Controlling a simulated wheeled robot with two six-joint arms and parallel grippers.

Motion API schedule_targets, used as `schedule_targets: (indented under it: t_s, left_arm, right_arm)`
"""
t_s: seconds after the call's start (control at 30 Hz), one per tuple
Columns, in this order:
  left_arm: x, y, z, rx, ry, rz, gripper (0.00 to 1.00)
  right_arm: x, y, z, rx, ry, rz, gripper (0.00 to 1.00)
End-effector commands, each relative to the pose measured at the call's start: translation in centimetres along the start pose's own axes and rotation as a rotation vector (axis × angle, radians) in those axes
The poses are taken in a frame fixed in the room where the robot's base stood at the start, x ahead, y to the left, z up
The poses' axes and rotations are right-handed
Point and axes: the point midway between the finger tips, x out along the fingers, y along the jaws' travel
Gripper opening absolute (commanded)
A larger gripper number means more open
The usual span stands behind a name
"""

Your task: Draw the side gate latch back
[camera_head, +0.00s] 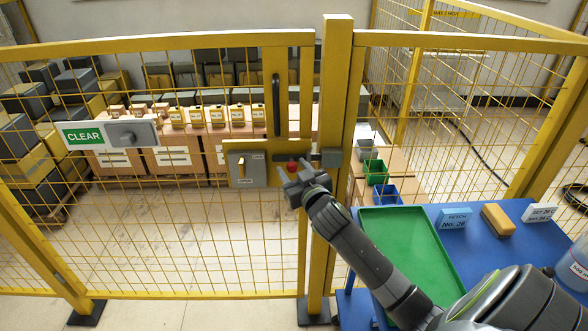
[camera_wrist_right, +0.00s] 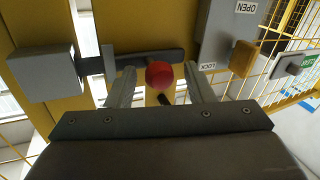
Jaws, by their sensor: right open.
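The side gate latch is a dark bolt bar (camera_head: 309,157) with a red knob (camera_head: 292,167), on a yellow plate of the mesh gate. The bar runs right to a grey keeper block (camera_head: 332,158) on the gate post. In the right wrist view the red knob (camera_wrist_right: 159,75) stands between the fingers of my right gripper (camera_wrist_right: 160,82), which is open. The bar (camera_wrist_right: 148,58) and keeper (camera_wrist_right: 42,73) show there too. I cannot tell whether either finger touches the knob. In the head view my right gripper (camera_head: 289,177) is at the knob. My left gripper is out of view.
A grey lock box (camera_head: 247,169) with a yellow handle sits left of the knob; its OPEN and LOCK labels show in the wrist view. A vertical black handle (camera_head: 276,105) is above. A blue table (camera_head: 508,250) with a green tray (camera_head: 376,216) stands at right.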

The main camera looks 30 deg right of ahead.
Motion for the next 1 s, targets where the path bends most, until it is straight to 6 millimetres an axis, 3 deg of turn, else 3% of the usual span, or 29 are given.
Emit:
schedule_targets:
  t_s: [0.27, 0.67, 0.87, 1.0]
  left_arm:
    - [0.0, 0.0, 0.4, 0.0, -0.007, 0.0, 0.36]
    - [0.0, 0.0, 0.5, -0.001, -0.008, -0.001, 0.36]
    - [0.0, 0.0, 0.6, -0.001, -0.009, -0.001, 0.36]
    - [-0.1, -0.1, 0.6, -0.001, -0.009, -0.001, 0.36]
  right_arm:
    - [0.2, 0.0, 0.0, 0.0, 0.0, 0.0, 0.48]
    - [0.1, 0.0, 0.0, 0.0, 0.0, 0.0, 0.0]
    - [0.2, -0.2, 0.0, 0.002, 0.0, 0.0, 0.0]
    - [0.9, -1.9, -0.3, 0.006, 0.002, 0.001, 0.0]
